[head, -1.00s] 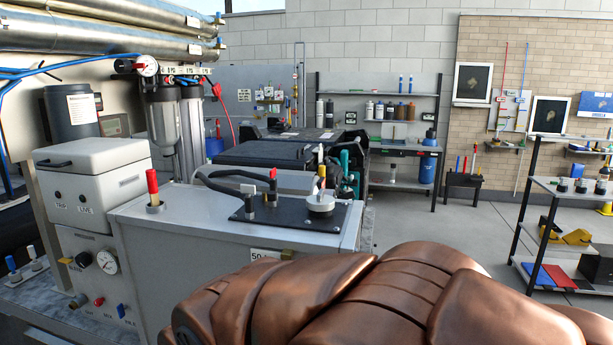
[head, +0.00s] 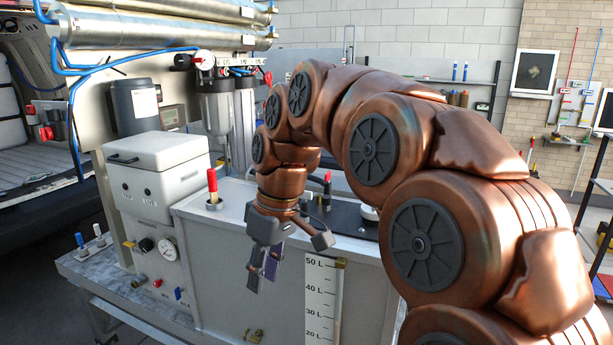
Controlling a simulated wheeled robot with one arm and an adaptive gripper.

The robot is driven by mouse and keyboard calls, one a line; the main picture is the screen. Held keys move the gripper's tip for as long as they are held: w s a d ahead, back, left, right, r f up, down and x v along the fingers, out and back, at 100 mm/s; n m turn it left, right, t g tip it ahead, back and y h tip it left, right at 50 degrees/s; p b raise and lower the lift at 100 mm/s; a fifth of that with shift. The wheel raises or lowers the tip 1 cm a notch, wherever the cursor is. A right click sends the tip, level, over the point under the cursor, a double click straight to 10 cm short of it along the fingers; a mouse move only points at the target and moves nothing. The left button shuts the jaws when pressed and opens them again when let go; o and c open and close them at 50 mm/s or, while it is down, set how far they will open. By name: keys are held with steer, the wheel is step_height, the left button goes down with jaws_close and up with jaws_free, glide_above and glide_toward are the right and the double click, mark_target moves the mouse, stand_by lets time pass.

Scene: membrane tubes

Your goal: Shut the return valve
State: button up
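No label reading "return valve" can be made out, so I cannot tell which handle it is. An upright red handle (head: 212,186) stands on the left of the grey tank's top. Another red-topped fitting (head: 327,184) stands on the black plate, partly behind my arm. A small blue handle (head: 178,293) is low on the front panel, beside a red knob (head: 157,283). My arm hides the yellow-topped fitting.
The grey tank (head: 240,270) carries a litre scale (head: 320,300). A white box (head: 155,170) stands left of it above a gauge (head: 167,249). Filter housings (head: 215,112) and blue hoses are behind. My arm covers the right middle. Shelves stand at the right edge.

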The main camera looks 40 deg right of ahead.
mark_target(307, 191)
steer(key=w+d+r+n+t+p, duration=0.15)
steer(key=w+d+r, duration=0.25)
steer(key=d+r, duration=0.45)
steer(key=w+d+r+n+t+p, duration=0.1)
steer(key=w+d+r+t+p, duration=0.15)
steer(key=d+r, duration=0.55)
steer(key=shift+m+g, duration=0.25)
steer(key=shift+g, duration=0.15)
steer(key=shift+d+p+x, duration=0.15)
steer(key=shift+p+x, duration=0.4)
steer(key=shift+x, duration=0.95)
steer(key=shift+d+p+x, duration=0.15)
steer(key=shift+p+x, duration=0.4)
steer(key=shift+x, duration=0.95)
steer(key=shift+d+p+x, duration=0.15)
steer(key=shift+p+x, duration=0.4)
steer(key=shift+x, duration=0.9)
steer(key=shift+w, duration=0.2)
jaws_close()
